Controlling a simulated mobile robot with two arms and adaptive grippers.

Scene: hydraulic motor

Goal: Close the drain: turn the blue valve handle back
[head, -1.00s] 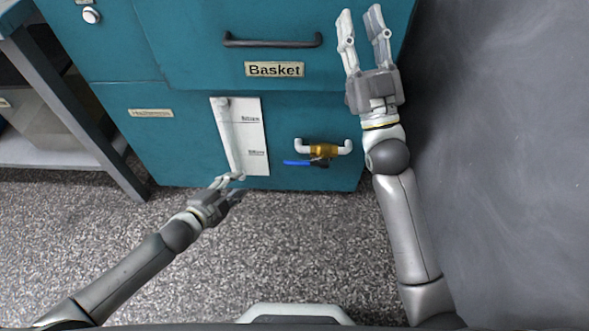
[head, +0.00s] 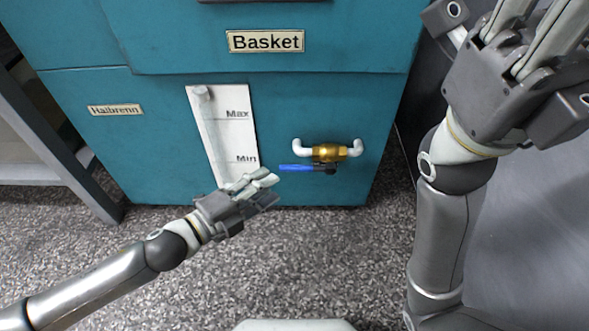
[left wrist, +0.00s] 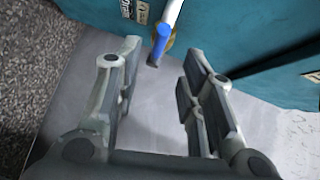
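The blue valve handle (head: 296,168) points left from the brass valve (head: 328,153), which sits on a white pipe low on the teal cabinet (head: 385,120). My left gripper (head: 264,183) is just left of and below the handle's free end in the head view, apart from it. In the left wrist view the gripper (left wrist: 162,62) has its fingers spread with nothing between them. The blue handle (left wrist: 162,40) shows beyond the fingertips, near the middle. My right gripper (head: 530,30) is raised at the upper right, fingers apart and empty, its tips cut off by the frame.
A white level gauge (head: 222,130) marked Max and Min is left of the valve. A Basket label (head: 265,41) is above. A grey table (head: 50,150) stands at the left, a dark grey surface (head: 500,230) at the right. The speckled floor (head: 290,250) before the cabinet is clear.

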